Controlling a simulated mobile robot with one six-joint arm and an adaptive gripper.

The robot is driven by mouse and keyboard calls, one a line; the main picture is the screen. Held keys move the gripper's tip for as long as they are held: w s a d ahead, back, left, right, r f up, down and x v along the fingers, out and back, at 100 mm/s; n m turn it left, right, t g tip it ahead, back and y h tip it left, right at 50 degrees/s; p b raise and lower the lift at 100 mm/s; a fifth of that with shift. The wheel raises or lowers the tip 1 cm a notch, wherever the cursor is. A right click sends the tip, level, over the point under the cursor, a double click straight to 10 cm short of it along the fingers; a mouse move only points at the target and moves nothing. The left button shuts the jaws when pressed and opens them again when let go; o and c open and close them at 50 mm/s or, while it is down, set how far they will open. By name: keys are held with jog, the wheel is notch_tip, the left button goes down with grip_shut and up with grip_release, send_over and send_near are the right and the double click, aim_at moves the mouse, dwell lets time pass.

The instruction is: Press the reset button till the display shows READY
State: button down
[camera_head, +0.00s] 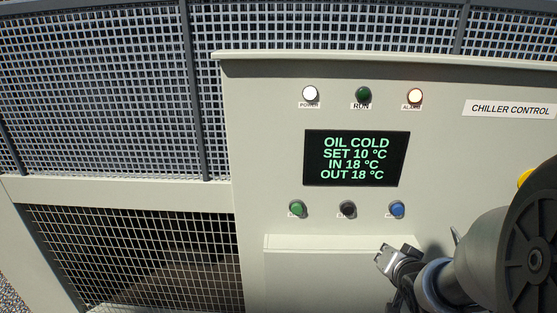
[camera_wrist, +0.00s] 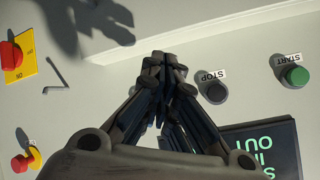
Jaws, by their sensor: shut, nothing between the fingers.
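The display (camera_head: 356,158) reads OIL COLD, SET 10 °C, IN 18 °C, OUT 18 °C. Below it sit a green button (camera_head: 297,209), a black button (camera_head: 348,210) and a blue button (camera_head: 397,209); their labels are too small to read here. In the wrist view the green button (camera_wrist: 297,77) is labelled START and the black one (camera_wrist: 215,92) STOP. The blue button is hidden behind my gripper there, so its label cannot be read. My gripper (camera_head: 383,258) is shut and empty, below the blue button in the head view and apart from it. Its closed fingers (camera_wrist: 162,62) also show in the wrist view.
The POWER lamp (camera_head: 310,94) and ALARM lamp (camera_head: 415,96) glow; the RUN lamp (camera_head: 363,95) is dark green. A ledge (camera_head: 320,243) juts out below the buttons. In the wrist view a red knob on a yellow plate (camera_wrist: 21,58) and another red-and-yellow control (camera_wrist: 26,160) are at left.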

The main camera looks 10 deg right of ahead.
jog(key=s+d+r+m+t+p, duration=0.3)
jog(key=s+d+m+t+p, duration=0.3)
jog(key=m, duration=0.5)
jog(key=shift+d+t+h+p, duration=0.4)
jog(key=shift+d+t, duration=0.1)
jog(key=shift+d, duration=0.2)
jog(key=shift+f, duration=0.15)
jog(key=b, duration=0.8)
send_near(403, 211)
jog(key=x, duration=0.7)
